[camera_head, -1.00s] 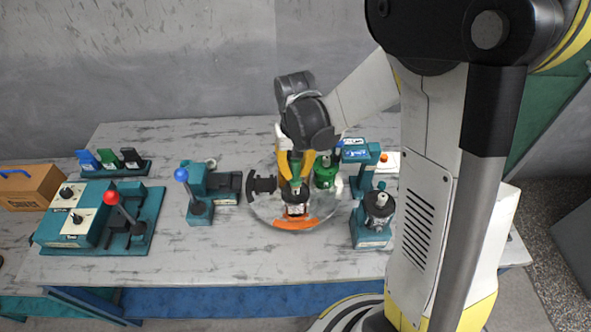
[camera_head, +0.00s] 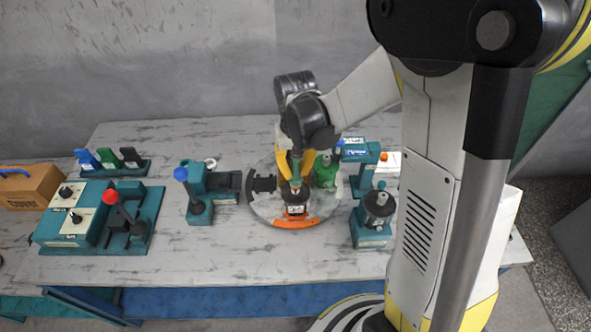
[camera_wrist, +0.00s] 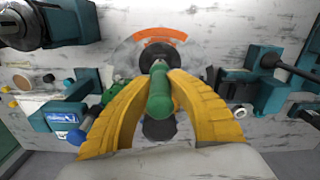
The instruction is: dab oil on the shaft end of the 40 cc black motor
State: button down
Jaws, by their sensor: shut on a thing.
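My gripper (camera_head: 296,176) is shut on a green oil dauber (camera_wrist: 160,95), which points away between the yellow fingers in the wrist view. A black motor (camera_head: 296,211) with a white label stands on the round turntable (camera_head: 265,212), beside its orange segment. In the head view my gripper is directly over this motor, with the dauber's tip at or very near its shaft end. The wrist view shows the motor's dark round top (camera_wrist: 176,52) just beyond the tip. Contact cannot be made out, and the label is too small to read.
A green motor (camera_head: 325,174) stands close to the right of my gripper. A black flanged part (camera_head: 262,184) is at the turntable's left. Teal stations stand left (camera_head: 199,211) and right (camera_head: 371,232). A lever panel (camera_head: 75,222) and box (camera_head: 32,186) are farther left.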

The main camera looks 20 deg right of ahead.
jog(key=shift+r, duration=0.1)
dwell(0.4)
jog(key=shift+r+p, duration=2.5)
jog(key=shift+r, duration=0.95)
jog(key=shift+f, duration=0.15)
